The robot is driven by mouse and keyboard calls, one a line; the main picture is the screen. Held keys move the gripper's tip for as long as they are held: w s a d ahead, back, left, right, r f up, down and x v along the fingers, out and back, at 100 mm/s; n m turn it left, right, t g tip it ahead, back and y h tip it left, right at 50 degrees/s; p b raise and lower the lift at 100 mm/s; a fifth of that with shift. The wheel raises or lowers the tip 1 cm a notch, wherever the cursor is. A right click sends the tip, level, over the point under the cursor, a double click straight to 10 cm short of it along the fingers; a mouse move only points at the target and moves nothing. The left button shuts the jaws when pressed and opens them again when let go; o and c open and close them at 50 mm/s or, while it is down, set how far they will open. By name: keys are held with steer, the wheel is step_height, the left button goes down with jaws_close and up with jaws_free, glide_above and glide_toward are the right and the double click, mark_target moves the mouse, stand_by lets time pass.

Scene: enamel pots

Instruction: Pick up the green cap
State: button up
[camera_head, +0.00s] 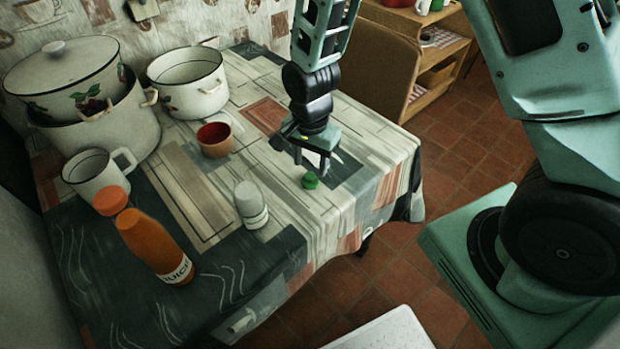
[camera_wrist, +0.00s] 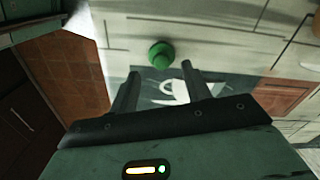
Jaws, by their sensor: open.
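The small green cap (camera_head: 310,180) lies on the patterned tablecloth near the table's right front edge. It also shows in the wrist view (camera_wrist: 161,54), ahead of the fingertips and roughly between their lines. My gripper (camera_head: 311,168) is open and points down just above and behind the cap in the head view. In the wrist view the two fingers of my gripper (camera_wrist: 160,76) are spread with nothing between them. The cap looks apart from both fingers. The exact height of the fingertips over the cloth is hard to tell.
A chair (camera_head: 378,68) is behind the table. The cloth around the cap is clear.

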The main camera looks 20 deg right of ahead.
mark_target(310, 175)
steer(key=shift+w+f, duration=0.1)
steer(key=shift+f, duration=1.8)
jaws_close()
